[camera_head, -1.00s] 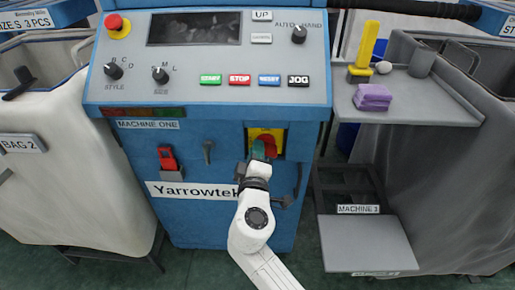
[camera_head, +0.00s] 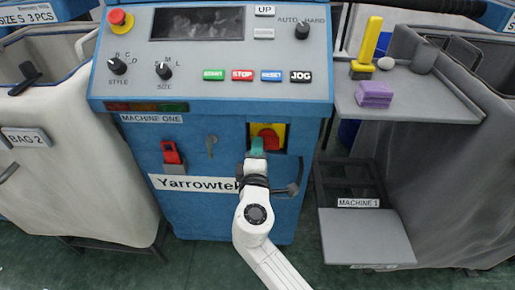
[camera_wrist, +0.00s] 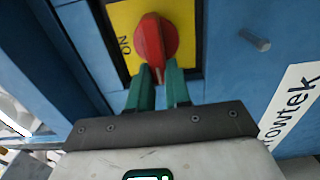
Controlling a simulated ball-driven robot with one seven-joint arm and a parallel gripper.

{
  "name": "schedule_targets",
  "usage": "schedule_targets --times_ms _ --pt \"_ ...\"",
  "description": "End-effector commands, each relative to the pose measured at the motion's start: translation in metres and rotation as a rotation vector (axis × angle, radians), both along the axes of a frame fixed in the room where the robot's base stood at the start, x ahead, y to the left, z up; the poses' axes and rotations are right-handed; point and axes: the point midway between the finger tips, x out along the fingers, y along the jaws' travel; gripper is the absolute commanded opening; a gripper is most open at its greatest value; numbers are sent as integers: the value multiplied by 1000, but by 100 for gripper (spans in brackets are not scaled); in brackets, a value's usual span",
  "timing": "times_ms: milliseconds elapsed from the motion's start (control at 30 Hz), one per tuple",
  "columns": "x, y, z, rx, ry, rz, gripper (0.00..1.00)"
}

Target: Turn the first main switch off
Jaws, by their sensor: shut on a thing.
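The main switch is a red rotary knob (camera_wrist: 152,38) on a yellow plate (camera_wrist: 122,18), set in a recess in the blue front of machine one. An "ON" mark shows on the plate left of the knob in the wrist view. In the head view the knob (camera_head: 268,132) shows just above my fingers. My gripper (camera_wrist: 161,88) has green fingers, shut on the lower end of the knob's handle. The handle runs roughly up and down in the wrist view. My gripper (camera_head: 257,146) partly hides the plate in the head view.
A curved grey handle (camera_head: 287,190) hangs below right. The control panel (camera_head: 215,95) juts out above. White bag bin (camera_head: 90,170) stands left, grey shelf (camera_head: 410,103) right.

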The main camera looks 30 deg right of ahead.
Motion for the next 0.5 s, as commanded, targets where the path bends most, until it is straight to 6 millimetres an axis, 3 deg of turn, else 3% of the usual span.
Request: schedule_targets --times_ms 167,200,433,500 --pt "0 2 -2 -2 4 4 0" --pt "0 2 -2 -2 4 4 20" --pt "0 1 -1 -1 2 2 42" --pt "0 1 -1 0 1 2 44"
